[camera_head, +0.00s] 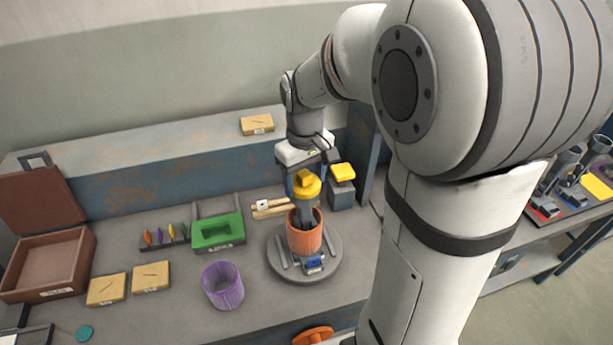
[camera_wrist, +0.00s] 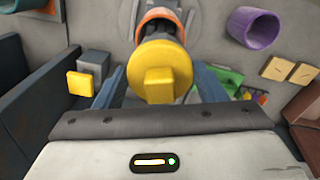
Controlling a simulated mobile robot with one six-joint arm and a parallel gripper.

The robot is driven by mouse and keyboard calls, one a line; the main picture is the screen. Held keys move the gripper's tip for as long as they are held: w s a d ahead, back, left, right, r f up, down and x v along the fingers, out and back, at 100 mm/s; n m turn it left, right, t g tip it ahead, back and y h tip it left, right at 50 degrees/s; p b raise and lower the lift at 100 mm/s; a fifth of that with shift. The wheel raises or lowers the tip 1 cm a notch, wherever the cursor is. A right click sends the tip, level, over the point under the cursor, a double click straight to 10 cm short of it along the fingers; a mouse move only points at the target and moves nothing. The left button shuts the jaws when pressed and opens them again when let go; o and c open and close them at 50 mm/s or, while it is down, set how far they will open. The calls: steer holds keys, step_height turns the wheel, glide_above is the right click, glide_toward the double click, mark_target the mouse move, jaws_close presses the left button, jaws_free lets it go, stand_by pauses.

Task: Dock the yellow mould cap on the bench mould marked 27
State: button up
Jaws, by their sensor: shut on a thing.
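The yellow mould cap (camera_head: 307,184) has a round top with a raised block and a grey lower part. My gripper (camera_head: 306,178) is shut on it and holds it upright over the orange cylinder (camera_head: 304,241). The grey lower part seems to reach into the cylinder's open top; whether it touches is unclear. The cylinder stands on a round grey plate (camera_head: 333,262) on the bench. In the wrist view the cap (camera_wrist: 160,72) lies between the fingers, in front of the orange rim (camera_wrist: 160,16). I cannot read a 27 on any mould.
A grey block with a yellow top (camera_head: 343,172) stands close behind right. A purple cup (camera_head: 222,286), green tray (camera_head: 219,243), wooden plates (camera_head: 151,277) and a brown open box (camera_head: 50,264) are to the left. A blue clamp-like part (camera_head: 313,264) sits at the cylinder's front.

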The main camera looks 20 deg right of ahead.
mark_target(306, 176)
steer(key=shift+f, duration=0.15)
steer(key=o, duration=0.7)
steer(key=shift+r+p, duration=4.05)
steer(key=shift+r, duration=1.55)
steer(key=shift+s+f, duration=0.1)
steer(key=shift+s+f+b, duration=0.15)
steer(key=shift+s+b, duration=0.1)
steer(key=shift+b, duration=0.15)
steer(key=s+f+m+t+b, duration=0.1)
steer(key=s+f+b, duration=0.1)
steer(key=s, duration=0.2)
steer(key=s+f+m+t+b, duration=0.1)
steer(key=s+b, duration=0.2)
steer(key=s, duration=0.2)
steer(key=s+f+m+t+b, duration=0.1)
steer(key=s+f+b, duration=0.1)
steer(key=s, duration=0.2)
steer(key=shift+s+d+f+m+b, duration=0.1)
steer(key=shift+s+f+m+b, duration=0.25)
steer(key=shift+s+m, duration=0.05)
